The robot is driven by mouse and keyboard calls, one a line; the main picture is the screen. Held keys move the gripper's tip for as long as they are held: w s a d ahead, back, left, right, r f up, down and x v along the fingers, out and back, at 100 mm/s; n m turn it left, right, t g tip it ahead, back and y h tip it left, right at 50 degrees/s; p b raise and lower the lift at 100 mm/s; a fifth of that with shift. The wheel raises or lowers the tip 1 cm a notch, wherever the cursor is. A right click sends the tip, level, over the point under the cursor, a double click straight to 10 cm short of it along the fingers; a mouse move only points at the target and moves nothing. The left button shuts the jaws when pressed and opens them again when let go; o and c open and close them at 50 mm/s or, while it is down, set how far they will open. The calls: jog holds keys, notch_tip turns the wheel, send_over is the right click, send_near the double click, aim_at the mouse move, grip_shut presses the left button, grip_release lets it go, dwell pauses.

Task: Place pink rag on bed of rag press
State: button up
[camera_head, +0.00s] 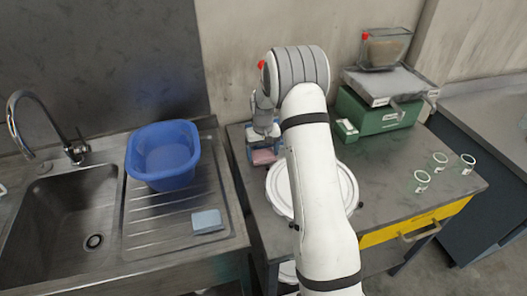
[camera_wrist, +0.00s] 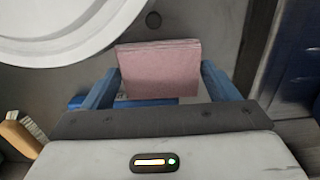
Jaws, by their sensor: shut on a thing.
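The pink rag (camera_head: 264,157) is a small folded pad beside the white round lid, near the back left of the workbench. My gripper (camera_head: 262,143) points down over it. In the wrist view the rag (camera_wrist: 158,62) sits between the two blue fingers of my gripper (camera_wrist: 160,72), which is shut on it. A blue strip (camera_wrist: 125,102) shows just under the rag's near edge in that view. I cannot tell whether the rag touches anything below. I cannot pick out the rag press or its bed with certainty; my arm hides part of the bench.
The white round lid (camera_head: 345,188) is close beside my gripper. A green machine (camera_head: 375,118) with a grey plate stands behind it, and several small glass jars (camera_head: 421,181) stand to the right. A blue basin (camera_head: 163,153) and a light blue sponge (camera_head: 207,221) sit on the sink drainer.

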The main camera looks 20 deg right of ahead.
jog(key=o, duration=0.8)
jog(key=shift+f, duration=0.1)
